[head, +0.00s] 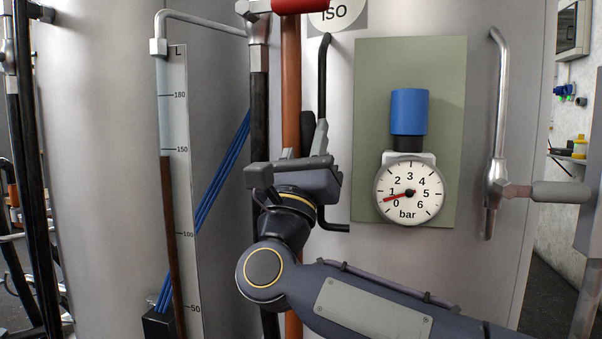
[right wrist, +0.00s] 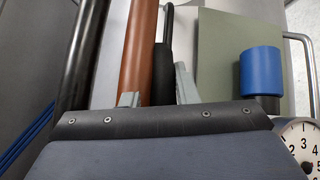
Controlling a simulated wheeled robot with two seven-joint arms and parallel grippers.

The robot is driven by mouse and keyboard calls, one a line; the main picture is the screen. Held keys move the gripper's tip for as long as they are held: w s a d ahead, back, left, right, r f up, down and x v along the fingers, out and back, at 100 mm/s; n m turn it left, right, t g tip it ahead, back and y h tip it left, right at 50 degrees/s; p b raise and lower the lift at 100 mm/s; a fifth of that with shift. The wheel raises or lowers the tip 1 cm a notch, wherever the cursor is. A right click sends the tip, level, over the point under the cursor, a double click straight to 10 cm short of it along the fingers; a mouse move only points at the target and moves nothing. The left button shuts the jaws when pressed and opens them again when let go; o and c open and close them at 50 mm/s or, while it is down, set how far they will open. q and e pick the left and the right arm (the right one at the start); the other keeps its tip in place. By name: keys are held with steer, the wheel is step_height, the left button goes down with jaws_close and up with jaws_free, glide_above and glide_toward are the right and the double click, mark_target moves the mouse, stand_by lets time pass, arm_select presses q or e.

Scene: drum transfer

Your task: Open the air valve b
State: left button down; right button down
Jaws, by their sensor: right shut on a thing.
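My right gripper (head: 304,146) reaches up from below in the head view, in front of the orange-brown pipe. Its two grey fingers are shut on an upright black handle (head: 307,124). In the right wrist view the same handle (right wrist: 163,75) stands between the fingers (right wrist: 157,94). I take this handle to be the lever of air valve b; no label on it can be read, and the valve body is hidden behind my gripper. My left gripper is not in view.
A pressure gauge (head: 409,193) with its red needle between 0 and 1 bar sits under a blue knob (head: 409,111) on a green panel (head: 450,80). The orange-brown pipe (head: 291,80) and a black pipe (head: 259,110) stand close by. Another valve with a grey handle (head: 561,192) is at right.

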steer(key=shift+s+d+m+g+h+b, duration=0.1)
steer(key=shift+d+m+g+h+b, duration=0.2)
steer(key=shift+m+h, duration=0.4)
steer(key=shift+d+m+g+h+b, duration=0.1)
steer(key=shift+m+g+h+b, duration=0.15)
steer(key=shift+m+g+h, duration=0.35)
steer(key=shift+s+d+m+g+h+b, duration=0.15)
steer(key=shift+m+g+h+b, duration=0.1)
steer(key=shift+m+h, duration=0.6)
steer(key=shift+w+m, duration=0.1)
steer(key=shift+m, duration=0.15)
steer(key=c, duration=1.1)
jaws_free()
steer(key=v, duration=0.7)
steer(key=shift+s+a+f, duration=0.1)
steer(key=shift+s+f, duration=0.1)
steer(key=shift+s, duration=0.05)
